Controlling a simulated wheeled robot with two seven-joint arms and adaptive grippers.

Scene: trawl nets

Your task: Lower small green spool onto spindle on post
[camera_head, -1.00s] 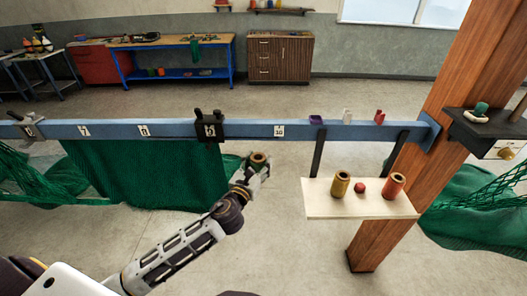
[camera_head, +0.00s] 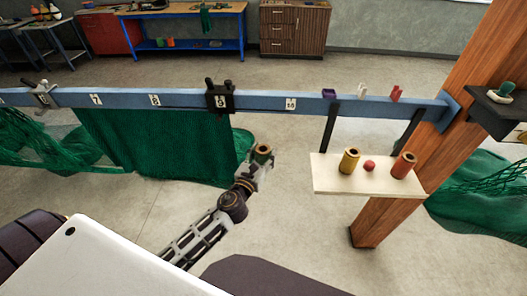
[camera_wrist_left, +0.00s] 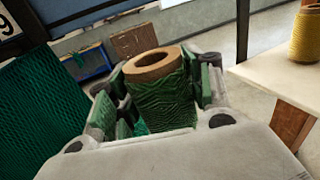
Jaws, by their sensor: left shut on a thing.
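The small green spool (camera_head: 262,154), green twine on a brown tube, is upright in my left gripper (camera_head: 258,166). In the left wrist view the spool (camera_wrist_left: 163,98) stands between the gripper's fingers (camera_wrist_left: 158,105), which are shut on it. The gripper holds it in the air in front of the blue rail, left of the white shelf. The wooden post (camera_head: 440,135) stands at the right, well apart from the spool. A dark bracket (camera_head: 490,113) on the post carries a small green item (camera_head: 502,92); I cannot make out a spindle there. My right gripper is not in view.
The white shelf (camera_head: 330,179) hangs from the blue rail (camera_head: 190,97) and holds a yellow spool (camera_head: 349,160), a red ball (camera_head: 369,165) and a red spool (camera_head: 403,165). Green netting (camera_head: 165,145) hangs below the rail. The floor between netting and shelf is clear.

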